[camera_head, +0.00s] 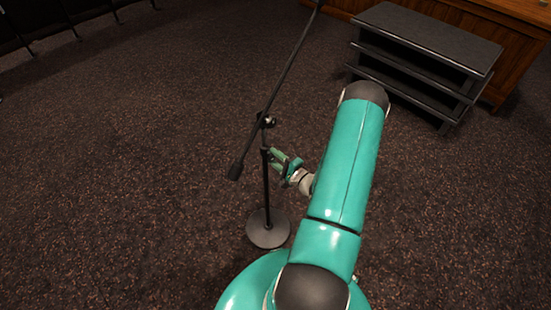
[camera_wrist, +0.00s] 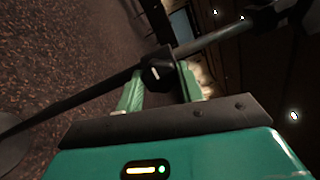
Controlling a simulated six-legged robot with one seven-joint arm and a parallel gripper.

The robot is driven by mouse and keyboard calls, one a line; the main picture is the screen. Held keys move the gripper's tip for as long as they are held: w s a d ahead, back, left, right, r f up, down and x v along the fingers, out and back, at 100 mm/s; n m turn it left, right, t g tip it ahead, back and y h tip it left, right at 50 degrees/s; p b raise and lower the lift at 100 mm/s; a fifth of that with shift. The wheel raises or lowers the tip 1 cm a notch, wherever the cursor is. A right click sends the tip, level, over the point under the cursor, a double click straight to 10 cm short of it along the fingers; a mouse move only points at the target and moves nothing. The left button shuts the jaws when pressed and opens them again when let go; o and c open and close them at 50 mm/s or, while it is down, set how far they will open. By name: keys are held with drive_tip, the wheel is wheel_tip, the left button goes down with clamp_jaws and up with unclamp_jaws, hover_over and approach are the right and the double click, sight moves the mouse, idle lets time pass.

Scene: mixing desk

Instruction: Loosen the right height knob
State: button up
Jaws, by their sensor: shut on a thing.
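A black microphone stand (camera_head: 266,185) stands upright on the carpet, with a round base (camera_head: 268,229) and a slanted boom (camera_head: 279,84) on top. In the wrist view its pole (camera_wrist: 96,97) runs slantwise across the picture. The dark height knob (camera_wrist: 157,74), with a small light mark, sits on a collar of the pole between my green fingers. My gripper (camera_head: 277,157) reaches the pole from the right, below the boom joint (camera_head: 267,121). My gripper also shows in the wrist view (camera_wrist: 160,82), shut on the knob. In the head view the knob is too small to make out.
A dark tiered shelf unit (camera_head: 427,40) stands at the upper right, beside a wooden desk (camera_head: 522,35). Dark chair-like shapes line the upper left edge. The carpet (camera_head: 130,150) around the stand is clear. The boom hangs low to the left of the pole.

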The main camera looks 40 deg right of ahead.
drive_tip(key=o, duration=1)
drive_tip(key=shift+s, duration=0.15)
drive_tip(key=s, duration=1.3)
drive_tip(key=shift+s+d, duration=0.2)
drive_tip(key=shift+s, duration=0.1)
